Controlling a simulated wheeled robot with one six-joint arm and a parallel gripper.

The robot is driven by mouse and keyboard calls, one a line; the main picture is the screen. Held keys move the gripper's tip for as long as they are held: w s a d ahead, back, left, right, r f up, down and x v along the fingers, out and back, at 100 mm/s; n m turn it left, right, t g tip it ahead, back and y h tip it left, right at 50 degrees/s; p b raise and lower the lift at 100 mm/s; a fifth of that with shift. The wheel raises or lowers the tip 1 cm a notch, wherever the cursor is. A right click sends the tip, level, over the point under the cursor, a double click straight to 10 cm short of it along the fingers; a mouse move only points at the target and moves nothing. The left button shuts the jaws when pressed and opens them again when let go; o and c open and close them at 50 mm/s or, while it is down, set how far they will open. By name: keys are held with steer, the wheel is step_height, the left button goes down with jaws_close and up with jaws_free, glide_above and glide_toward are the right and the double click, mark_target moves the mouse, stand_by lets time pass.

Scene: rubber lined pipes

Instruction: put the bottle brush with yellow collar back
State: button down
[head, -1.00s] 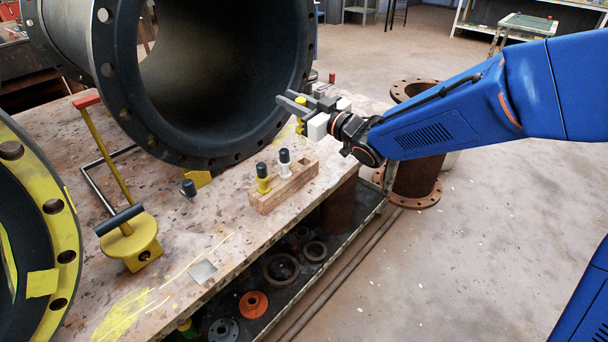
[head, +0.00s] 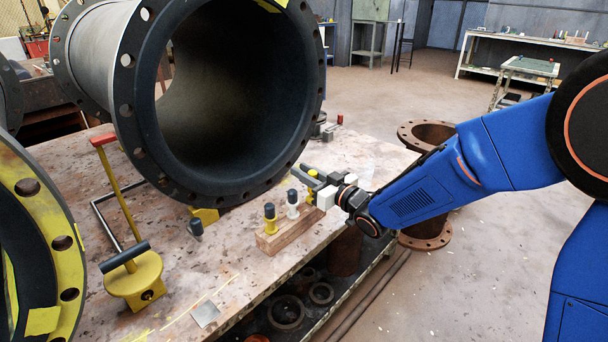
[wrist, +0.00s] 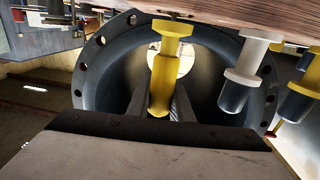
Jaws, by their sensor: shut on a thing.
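My gripper (head: 314,183) is shut on a yellow-collared brush (wrist: 164,75) with a yellow handle, which shows upright between the fingers in the wrist view. In the head view the held brush (head: 312,173) is at the right end of a wooden block (head: 290,235), partly hidden by the fingers. The wrist view shows its collar close to the block (wrist: 230,14); I cannot tell whether it is seated in it. A white-collared piece (head: 293,209) and another yellow-collared piece (head: 270,224), both dark-topped, stand in the block to the left.
A large black flanged pipe (head: 135,110) lies right behind the block. The bench's front edge is close to the block.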

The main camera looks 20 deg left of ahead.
steer(key=shift+f, duration=0.25)
steer(key=c, duration=1.6)
jaws_free()
steer(key=shift+f, duration=0.1)
steer(key=shift+d, duration=0.1)
steer(key=shift+s+d, duration=0.15)
steer(key=shift+d, duration=0.15)
steer(key=v, duration=1.1)
steer(key=shift+s+d, duration=0.1)
